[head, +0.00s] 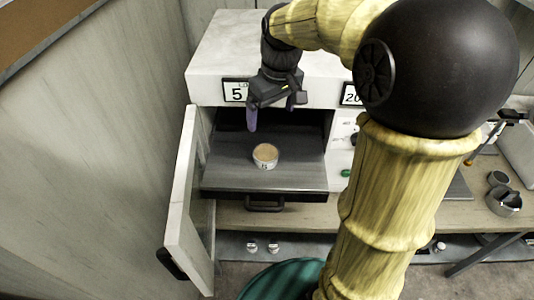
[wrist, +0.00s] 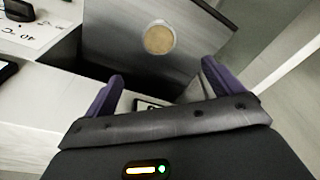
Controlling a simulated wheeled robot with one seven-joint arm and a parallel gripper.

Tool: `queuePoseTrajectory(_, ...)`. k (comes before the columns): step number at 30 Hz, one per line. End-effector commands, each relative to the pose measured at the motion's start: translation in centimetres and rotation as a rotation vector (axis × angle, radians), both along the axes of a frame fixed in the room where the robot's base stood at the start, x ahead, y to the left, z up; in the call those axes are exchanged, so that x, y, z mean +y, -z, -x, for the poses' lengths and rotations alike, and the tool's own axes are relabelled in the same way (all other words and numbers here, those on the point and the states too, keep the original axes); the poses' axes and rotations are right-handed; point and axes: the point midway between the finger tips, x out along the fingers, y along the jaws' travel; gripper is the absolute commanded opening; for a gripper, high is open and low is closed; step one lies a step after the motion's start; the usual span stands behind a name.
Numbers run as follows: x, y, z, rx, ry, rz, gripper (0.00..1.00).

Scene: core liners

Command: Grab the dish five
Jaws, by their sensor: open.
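A small round dish (head: 265,156) with tan contents and a dark mark on its pale side stands on the pulled-out dark grey shelf (head: 225,178) of a white cabinet. The mark is too small to read surely. The dish also shows in the wrist view (wrist: 159,38), above and between the fingertips. My gripper (head: 272,118) is above and behind the dish, in front of the cabinet's upper face. Its purple fingers are apart, with nothing between them; they also show in the wrist view (wrist: 163,72).
The cabinet (head: 235,60) has a "5" label (head: 236,91) above its opening. Its door (head: 185,205) stands open at the left. The cabinet's top edge is close to my gripper. Metal cups (head: 503,198) stand on the bench at the right. The shelf around the dish is clear.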

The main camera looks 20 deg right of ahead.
Motion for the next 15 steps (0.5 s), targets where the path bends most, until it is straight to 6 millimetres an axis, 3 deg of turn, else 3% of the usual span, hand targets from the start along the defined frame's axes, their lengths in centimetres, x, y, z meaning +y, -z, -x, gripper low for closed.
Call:
queuePoseTrajectory(5, 0.1, 1.1, -0.1, 0.004, -0.002, 0.0, 0.92)
queuePoseTrajectory(15, 0.1, 6.8, -0.9, 0.006, 0.007, -0.001, 0.92)
